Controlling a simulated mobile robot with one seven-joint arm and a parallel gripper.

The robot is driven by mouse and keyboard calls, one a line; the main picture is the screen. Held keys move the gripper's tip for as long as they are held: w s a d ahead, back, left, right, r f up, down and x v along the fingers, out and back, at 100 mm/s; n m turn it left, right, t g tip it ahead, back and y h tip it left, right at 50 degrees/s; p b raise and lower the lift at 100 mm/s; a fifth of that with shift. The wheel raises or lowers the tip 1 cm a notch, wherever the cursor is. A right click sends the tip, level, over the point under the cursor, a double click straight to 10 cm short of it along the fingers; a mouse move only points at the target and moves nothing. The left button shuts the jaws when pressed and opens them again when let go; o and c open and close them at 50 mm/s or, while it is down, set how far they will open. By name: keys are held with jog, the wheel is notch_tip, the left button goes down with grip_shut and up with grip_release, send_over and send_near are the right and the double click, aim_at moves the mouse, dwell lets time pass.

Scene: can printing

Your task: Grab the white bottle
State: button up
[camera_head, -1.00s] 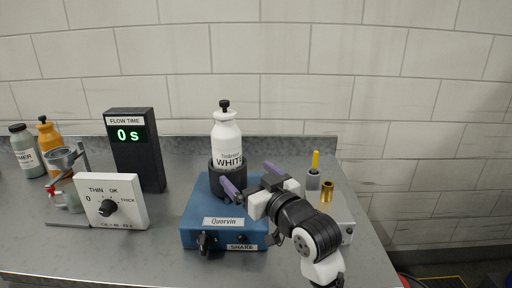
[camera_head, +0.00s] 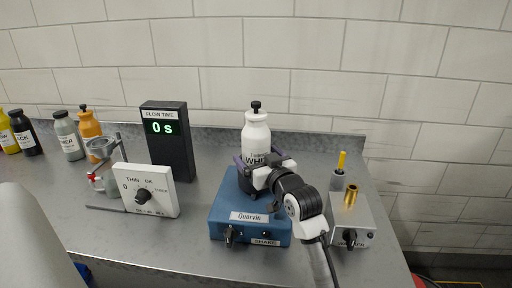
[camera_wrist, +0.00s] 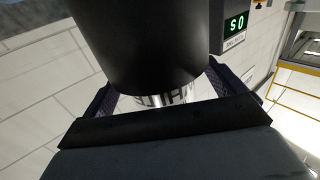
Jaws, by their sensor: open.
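The white bottle (camera_head: 256,132), with a black cap and a label starting "WHI", stands upright in the dark cup of the blue Quorvin shaker (camera_head: 227,207). My gripper (camera_head: 258,163) is open, with its purple fingers on either side of the bottle's lower part, near the cup's rim. In the wrist view the dark cup (camera_wrist: 140,45) fills the top, and a strip of the bottle's lettered label (camera_wrist: 162,99) shows between the two fingers of my gripper (camera_wrist: 165,95). Finger contact cannot be told.
Left of the shaker stand the flow time display (camera_head: 168,145) reading 0 s and a thin/thick dial box (camera_head: 150,190). A grey box (camera_head: 350,222) with a brass piece is close on the right. Several other bottles (camera_head: 68,135) stand at the far left.

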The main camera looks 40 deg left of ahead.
jog(key=shift+x, duration=0.85)
jog(key=shift+c, duration=0.4)
jog(key=shift+r, duration=0.1)
jog(key=c, duration=1.6)
